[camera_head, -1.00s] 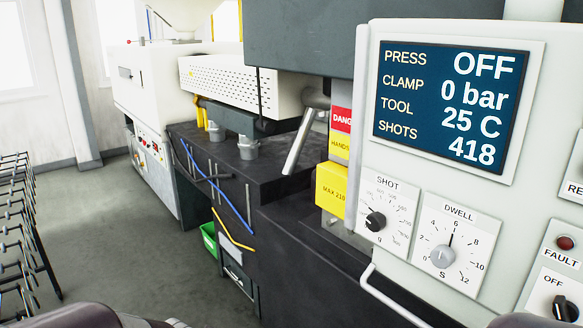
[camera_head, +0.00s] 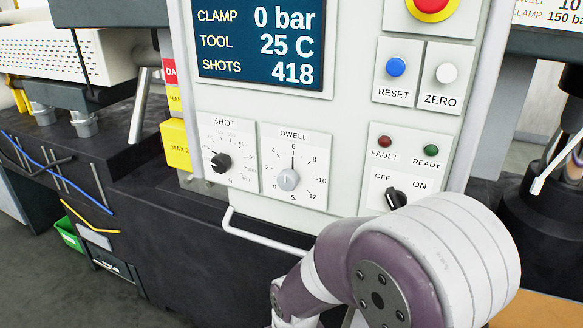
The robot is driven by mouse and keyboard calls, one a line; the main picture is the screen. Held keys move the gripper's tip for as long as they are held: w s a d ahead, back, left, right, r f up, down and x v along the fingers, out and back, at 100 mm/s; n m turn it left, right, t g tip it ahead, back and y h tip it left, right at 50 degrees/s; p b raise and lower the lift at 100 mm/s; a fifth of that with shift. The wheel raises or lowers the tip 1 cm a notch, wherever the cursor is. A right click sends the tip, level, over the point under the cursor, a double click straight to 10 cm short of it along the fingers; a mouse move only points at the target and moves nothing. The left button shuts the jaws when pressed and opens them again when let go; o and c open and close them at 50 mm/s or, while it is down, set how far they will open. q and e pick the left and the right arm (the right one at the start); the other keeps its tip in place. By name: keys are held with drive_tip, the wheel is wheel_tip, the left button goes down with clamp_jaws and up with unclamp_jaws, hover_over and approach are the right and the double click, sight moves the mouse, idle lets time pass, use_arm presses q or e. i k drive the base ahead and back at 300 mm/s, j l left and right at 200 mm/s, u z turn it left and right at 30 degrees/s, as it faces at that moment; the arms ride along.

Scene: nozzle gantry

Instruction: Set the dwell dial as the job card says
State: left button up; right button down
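The dwell dial (camera_head: 289,180) is a grey knob on a white plate marked DWELL, with a scale up to 12 and an S below. Its pointer stands straight up, at about 6. A white card (camera_head: 545,14) at the top right edge is partly cut off; it shows a dwell line with a 10 and a clamp line with 150. Neither gripper is in view. A link of my arm fills the lower right, below and right of the dial.
The shot dial (camera_head: 221,162), with a black knob, is left of the dwell dial. The reset button (camera_head: 396,67), zero button (camera_head: 447,73) and off/on switch (camera_head: 396,198) are right of it. A white handle rail (camera_head: 262,236) runs below. The screen (camera_head: 262,44) shows CLAMP 0 bar.

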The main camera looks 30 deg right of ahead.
sight(288, 180)
drive_tip(key=z, duration=0.85)
drive_tip(key=l+z, duration=0.45)
drive_tip(key=l, duration=0.2)
drive_tip(key=i+l+z, duration=0.15)
drive_tip(key=l+z, duration=0.3)
drive_tip(key=l, duration=0.15)
drive_tip(key=u, duration=1.5)
drive_tip(key=k+j, duration=0.05)
